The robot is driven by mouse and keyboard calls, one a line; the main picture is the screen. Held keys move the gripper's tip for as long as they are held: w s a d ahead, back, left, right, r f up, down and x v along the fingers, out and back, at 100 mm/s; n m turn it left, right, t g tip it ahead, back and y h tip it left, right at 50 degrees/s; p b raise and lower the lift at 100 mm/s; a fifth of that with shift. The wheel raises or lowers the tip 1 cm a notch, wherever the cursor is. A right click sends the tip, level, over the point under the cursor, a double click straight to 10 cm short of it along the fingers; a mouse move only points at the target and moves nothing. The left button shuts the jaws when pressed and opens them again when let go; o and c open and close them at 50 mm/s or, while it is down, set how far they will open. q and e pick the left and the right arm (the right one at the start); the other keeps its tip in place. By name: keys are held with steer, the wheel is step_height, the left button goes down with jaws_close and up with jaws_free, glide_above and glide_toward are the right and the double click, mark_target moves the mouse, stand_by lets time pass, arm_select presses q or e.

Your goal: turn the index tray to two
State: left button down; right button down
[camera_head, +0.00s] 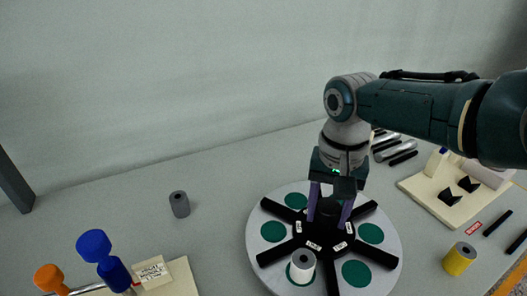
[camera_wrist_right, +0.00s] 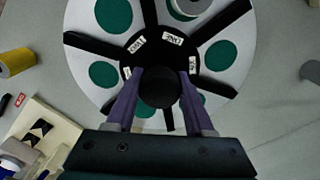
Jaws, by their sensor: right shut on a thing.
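The index tray (camera_head: 258,254) is a round light-grey disc with black spokes, green round spots and small white number labels on its black hub. It also shows in the right wrist view (camera_wrist_right: 78,22). A white spool (camera_head: 302,267) stands on the tray at the near side, over a green spot. My right gripper (camera_head: 328,214) comes down from above at the hub. Its purple fingers are shut on the dark round centre knob (camera_wrist_right: 158,88), one on each side. My left gripper is not in view.
A grey spool (camera_head: 179,204) stands left of the tray. A yellow spool (camera_head: 460,259) stands to its right. A cream board with black V-blocks (camera_head: 449,194) lies at the right, near dark and silver rods (camera_head: 400,150). Blue (camera_head: 94,245) and orange (camera_head: 51,278) knobs stand at lower left.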

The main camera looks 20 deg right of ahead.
stand_by(0.4)
steer(key=shift+c, duration=1.4)
jaws_free()
step_height(320, 180, up, 9)
steer(key=p, duration=0.4)
steer(key=shift+r+p, duration=0.15)
steer(key=shift+p, duration=0.25)
steer(key=shift+r, duration=0.3)
